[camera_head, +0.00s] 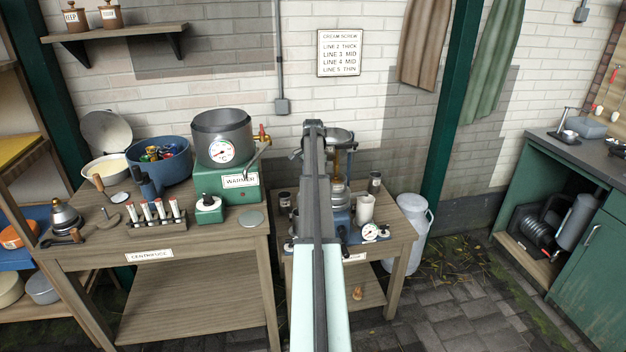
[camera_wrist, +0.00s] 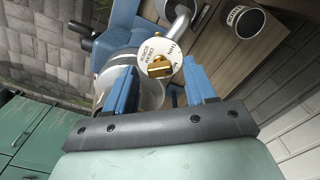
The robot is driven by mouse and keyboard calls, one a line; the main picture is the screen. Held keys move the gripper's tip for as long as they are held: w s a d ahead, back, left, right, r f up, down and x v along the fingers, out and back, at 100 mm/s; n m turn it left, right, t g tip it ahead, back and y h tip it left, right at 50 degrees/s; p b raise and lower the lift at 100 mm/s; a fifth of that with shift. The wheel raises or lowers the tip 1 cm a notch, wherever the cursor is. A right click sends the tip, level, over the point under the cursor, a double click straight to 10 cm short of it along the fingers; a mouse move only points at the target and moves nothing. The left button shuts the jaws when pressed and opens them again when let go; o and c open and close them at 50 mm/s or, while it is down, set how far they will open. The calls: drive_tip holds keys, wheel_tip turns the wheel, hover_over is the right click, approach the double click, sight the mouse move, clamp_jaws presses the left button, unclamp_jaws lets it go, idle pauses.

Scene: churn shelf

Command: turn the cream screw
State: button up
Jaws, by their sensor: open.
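The cream screw (camera_wrist: 159,70) shows in the wrist view as a brass knob on a round white dial. The dial reads "CREAM SCREW" and "THIN", with another mark partly hidden by the right finger. My gripper (camera_wrist: 160,65) is open, its two blue fingers on either side of the knob with a visible gap at each side. I cannot tell how deep the fingertips reach. The separator (camera_head: 340,216) stands on the small wooden table in the head view, largely behind my arm. The cream screw and my fingers are hidden there.
A white cup (camera_head: 365,209) and a gauge (camera_head: 370,232) are close to the separator's right. The green warmer (camera_head: 228,183) stands left. A milk can (camera_head: 412,232) stands right.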

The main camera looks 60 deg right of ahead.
drive_tip(key=shift+f, duration=0.1)
drive_tip(key=shift+c, duration=0.2)
clamp_jaws()
drive_tip(key=shift+n, duration=1.5)
drive_tip(key=shift+o, duration=0.2)
unclamp_jaws()
wheel_tip(320, 180, up, 14)
